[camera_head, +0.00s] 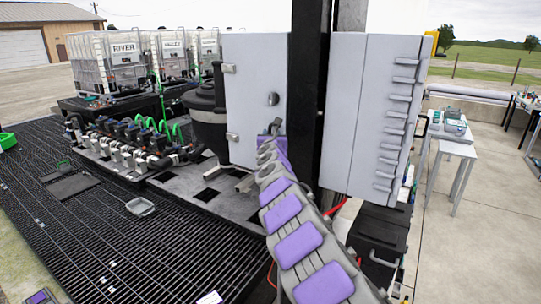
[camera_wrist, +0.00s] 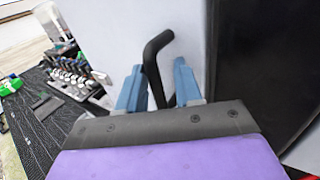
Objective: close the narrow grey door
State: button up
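A pale grey door panel (camera_head: 254,85) stands left of the black post in the head view, with hinge-like fittings on its left edge and a dark round spot near its right side. I cannot tell how far it stands open. My gripper (camera_head: 272,130) is in front of its lower right part. In the wrist view, the blue fingers of my gripper (camera_wrist: 158,88) are apart, one on each side of a black bent handle (camera_wrist: 157,48). The handle stands in front of the pale grey surface (camera_wrist: 190,30). Gaps show between handle and fingers; its lower end is hidden by my gripper.
A black post (camera_head: 306,80) stands close right of the panel, with a grey cabinet (camera_head: 345,110) beyond it. A black tank (camera_head: 208,115) and several valves (camera_head: 130,140) are at left. Dark grating (camera_head: 90,220) covers the left floor; the concrete (camera_head: 480,240) at right is mostly clear.

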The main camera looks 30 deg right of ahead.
jog(key=b+v, duration=1.4)
jog(key=v, duration=0.2)
jog(key=shift+w+a+f, duration=0.2)
jog(key=shift+a, duration=0.2)
dwell(0.4)
dwell(0.4)
